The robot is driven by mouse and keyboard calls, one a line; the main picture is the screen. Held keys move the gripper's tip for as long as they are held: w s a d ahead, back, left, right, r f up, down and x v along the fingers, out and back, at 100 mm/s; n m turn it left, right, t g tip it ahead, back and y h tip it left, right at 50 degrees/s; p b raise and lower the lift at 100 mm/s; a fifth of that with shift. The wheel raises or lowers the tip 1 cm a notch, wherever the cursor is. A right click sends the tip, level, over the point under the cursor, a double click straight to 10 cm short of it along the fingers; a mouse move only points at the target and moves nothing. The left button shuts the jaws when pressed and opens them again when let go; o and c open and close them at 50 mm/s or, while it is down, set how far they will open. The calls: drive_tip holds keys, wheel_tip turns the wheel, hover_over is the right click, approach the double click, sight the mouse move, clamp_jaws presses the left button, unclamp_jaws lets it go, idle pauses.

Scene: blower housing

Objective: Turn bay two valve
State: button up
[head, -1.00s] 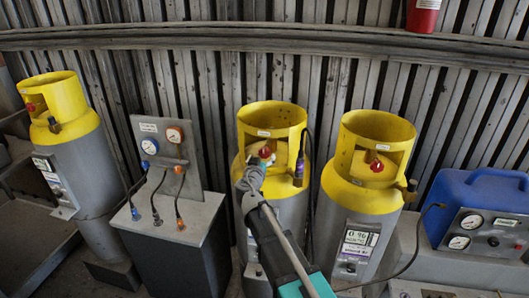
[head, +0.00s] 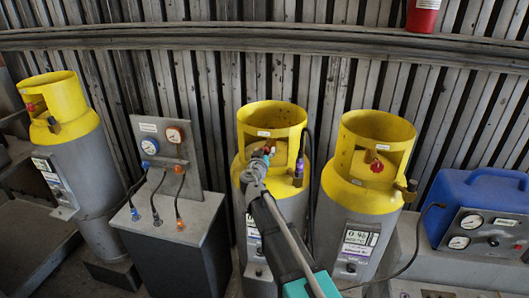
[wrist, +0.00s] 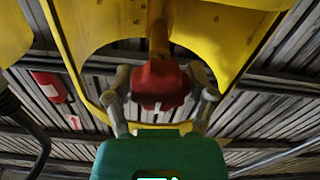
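A red valve knob (wrist: 160,85) sits on a brass stem inside the yellow collar (head: 272,117) of the middle cylinder. In the wrist view the two grey fingers of my gripper (wrist: 161,92) stand on either side of the knob. They look parted, with a thin gap at each side; firm contact is not visible. In the head view my gripper (head: 257,170) reaches up to this valve and mostly hides the knob. Similar red knobs show on the right cylinder (head: 376,166) and the left cylinder (head: 31,107). I cannot read any bay number.
A dark hose with a purple fitting (head: 299,170) hangs close to the right of the middle valve. A grey gauge stand (head: 170,235) is at the left, a blue gauge unit (head: 480,205) at the right. A red canister (head: 424,16) is high on the ribbed wall.

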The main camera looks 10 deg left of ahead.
drive_tip(key=c, duration=0.5)
drive_tip(key=shift+c, duration=0.2)
drive_tip(key=shift+n, duration=0.4)
drive_tip(key=n, duration=1.4)
drive_tip(key=shift+a, duration=0.1)
drive_tip(key=n, duration=0.6)
drive_tip(key=shift+n, duration=0.3)
